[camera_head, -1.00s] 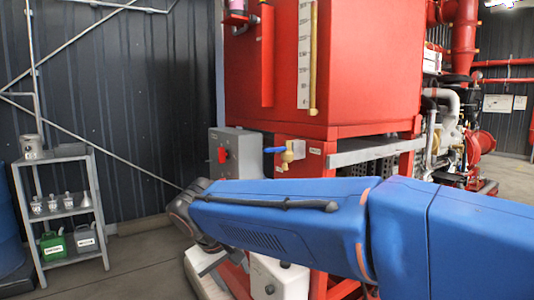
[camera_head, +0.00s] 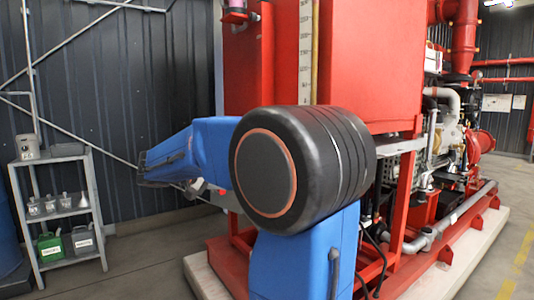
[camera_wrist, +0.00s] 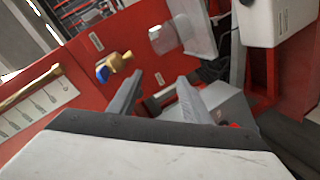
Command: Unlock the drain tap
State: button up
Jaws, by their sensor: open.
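The drain tap (camera_wrist: 116,62) is a small brass tap with a blue handle on the red panel, seen in the wrist view. It lies up and left of my gripper (camera_wrist: 160,80). In the head view my arm hides the tap and the gripper's fingers cannot be made out.
The red tank (camera_head: 370,60) stands behind my arm. A grey box (camera_wrist: 212,104) lies beyond my fingers in the wrist view. A grey shelf (camera_head: 62,212) with cans and funnels stands at left. The pump's concrete plinth (camera_head: 205,282) edges the floor. Floor at left is open.

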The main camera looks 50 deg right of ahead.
jog(key=w+d+r+m+g+h, duration=0.2)
jog(key=w+d+r+m+h, duration=0.1)
jog(key=w+r, duration=0.3)
jog(key=x, duration=1.1)
jog(key=f+x, duration=0.1)
jog(key=x, duration=0.5)
jog(key=shift+w+d, duration=0.2)
jog(key=shift+w, duration=0.15)
jog(key=c, duration=1)
